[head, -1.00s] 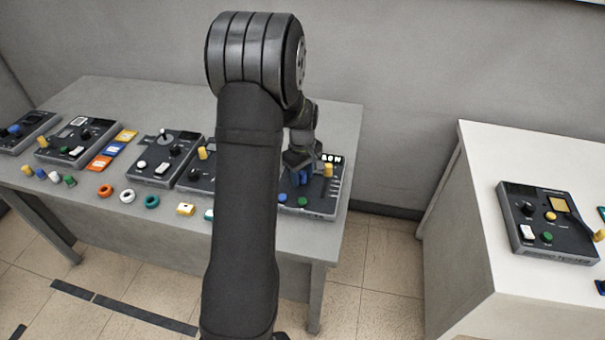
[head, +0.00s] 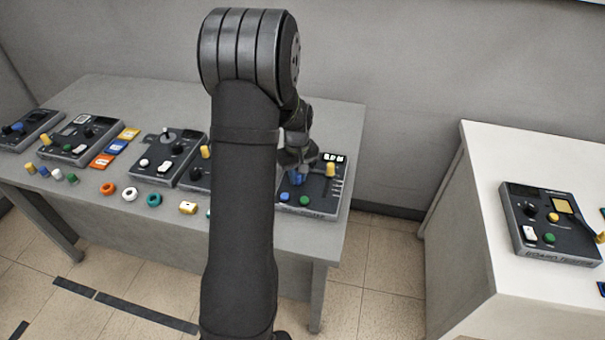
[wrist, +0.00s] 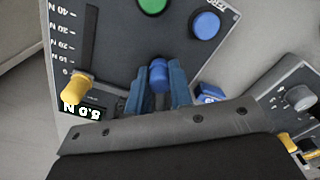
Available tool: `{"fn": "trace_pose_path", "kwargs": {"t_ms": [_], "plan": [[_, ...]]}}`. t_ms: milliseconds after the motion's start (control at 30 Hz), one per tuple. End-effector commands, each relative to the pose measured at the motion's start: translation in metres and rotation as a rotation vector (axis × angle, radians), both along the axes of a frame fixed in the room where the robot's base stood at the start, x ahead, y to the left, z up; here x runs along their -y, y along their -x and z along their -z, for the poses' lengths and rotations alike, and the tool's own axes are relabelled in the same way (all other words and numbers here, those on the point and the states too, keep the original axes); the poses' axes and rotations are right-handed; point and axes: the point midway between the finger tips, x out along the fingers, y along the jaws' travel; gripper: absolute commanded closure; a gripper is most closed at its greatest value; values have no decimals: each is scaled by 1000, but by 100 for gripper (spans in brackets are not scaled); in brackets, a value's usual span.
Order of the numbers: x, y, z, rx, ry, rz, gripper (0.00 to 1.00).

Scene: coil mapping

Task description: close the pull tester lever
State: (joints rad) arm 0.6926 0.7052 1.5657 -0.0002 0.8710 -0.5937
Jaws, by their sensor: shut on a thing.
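The pull tester (head: 318,198) is the dark panel at the right end of the grey table, with a force scale marked in N, also in the wrist view (wrist: 115,45). My gripper (head: 297,178) is over its left part. In the wrist view my gripper's blue fingers (wrist: 158,88) are shut on a blue cylindrical knob (wrist: 158,72), which I take to be the lever's handle. The lever's shaft and pivot are hidden. A yellow knob (wrist: 77,88) stands at one end of the scale slot, beside a lit readout (wrist: 80,107).
A green button (wrist: 152,4) and a blue button (wrist: 206,25) sit on the tester's front part. A blue block (wrist: 209,93) and another panel (wrist: 285,105) are beside it. More panels and coloured rings line the table to the left. A white table (head: 480,170) stands right.

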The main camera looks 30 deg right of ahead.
Motion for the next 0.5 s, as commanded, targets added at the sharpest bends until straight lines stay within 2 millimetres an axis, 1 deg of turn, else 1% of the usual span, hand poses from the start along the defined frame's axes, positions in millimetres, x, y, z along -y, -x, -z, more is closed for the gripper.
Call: {"fn": "trace_pose_path", "kwargs": {"t_ms": [300, 500], "plan": [[-22, -13, -1, 2, 1, 297, 100], [-31, -23, -1, 3, 1, 471, 100]]}}
